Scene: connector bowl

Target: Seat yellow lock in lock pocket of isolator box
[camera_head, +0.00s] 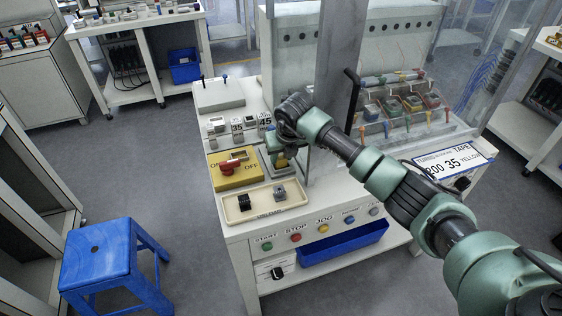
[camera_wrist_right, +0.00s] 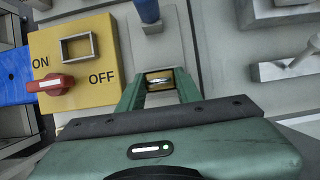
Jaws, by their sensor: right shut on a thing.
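The yellow isolator box (camera_head: 236,178) stands at the left front of the bench, with a red switch handle (camera_head: 231,165) between ON and OFF. Its lock pocket, a grey rectangular frame (camera_wrist_right: 79,48), looks empty in the right wrist view, above the red handle (camera_wrist_right: 50,85). My right gripper (camera_head: 281,160) is just right of the box in the head view. In the wrist view its fingers (camera_wrist_right: 161,88) are shut on the yellow lock (camera_wrist_right: 153,75), whose metal shackle shows between them. The lock is apart from the pocket. My left gripper is not in view.
A cream tray (camera_head: 238,217) with a black part (camera_head: 244,202) and a grey part (camera_head: 279,193) lies in front of the box. A blue-topped post (camera_wrist_right: 149,12) stands beyond my fingers. A clear panel and grey column stand to the right. A blue stool (camera_head: 98,250) is on the floor.

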